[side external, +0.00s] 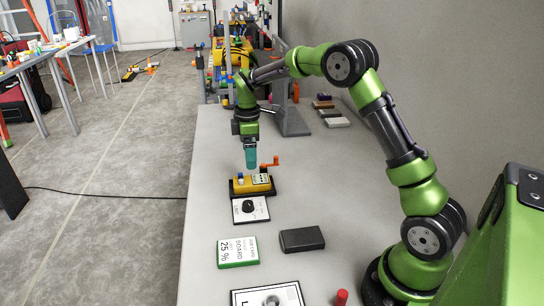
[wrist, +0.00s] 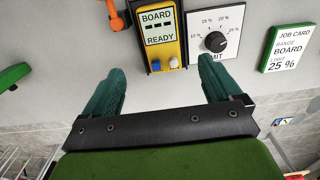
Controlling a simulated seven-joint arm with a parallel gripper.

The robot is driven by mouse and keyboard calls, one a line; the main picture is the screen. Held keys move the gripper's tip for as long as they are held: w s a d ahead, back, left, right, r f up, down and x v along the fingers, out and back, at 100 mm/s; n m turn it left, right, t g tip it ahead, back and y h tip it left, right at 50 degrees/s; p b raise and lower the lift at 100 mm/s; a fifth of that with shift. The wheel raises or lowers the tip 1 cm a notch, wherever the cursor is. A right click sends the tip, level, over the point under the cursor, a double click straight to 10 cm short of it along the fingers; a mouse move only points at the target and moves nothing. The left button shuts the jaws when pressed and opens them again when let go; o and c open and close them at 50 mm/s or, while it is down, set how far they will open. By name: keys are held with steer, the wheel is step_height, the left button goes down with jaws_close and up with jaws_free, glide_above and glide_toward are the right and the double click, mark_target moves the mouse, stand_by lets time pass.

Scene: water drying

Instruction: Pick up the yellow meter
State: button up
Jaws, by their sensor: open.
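The yellow meter (side external: 254,186) lies on a dark base on the grey bench. In the wrist view the meter (wrist: 160,49) shows a display reading "BOARD READY", with a white and a blue knob at its near end. My gripper (side external: 251,165) points down just above the meter in the side view. In the wrist view my gripper (wrist: 161,78) has its two teal fingers wide apart and nothing between them. The meter lies ahead of the fingertips there, in the upper middle. Whether the fingers touch it is not clear from the side view.
An orange crank (side external: 270,163) stands beside the meter. A dial plate (wrist: 222,20) is close on its other side. The job card (wrist: 289,45) reads "25 %". A black box (side external: 302,239) and a red cylinder (side external: 341,297) are on the bench (side external: 335,175).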

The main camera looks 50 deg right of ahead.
mark_target(251, 180)
step_height(251, 180, down, 9)
steer(key=shift+s, duration=0.15)
stand_by(0.4)
steer(key=shift+c, duration=0.3)
steer(key=shift+r, duration=0.1)
steer(key=c, duration=1.3)
steer(key=shift+o, duration=0.2)
steer(key=shift+r, duration=0.1)
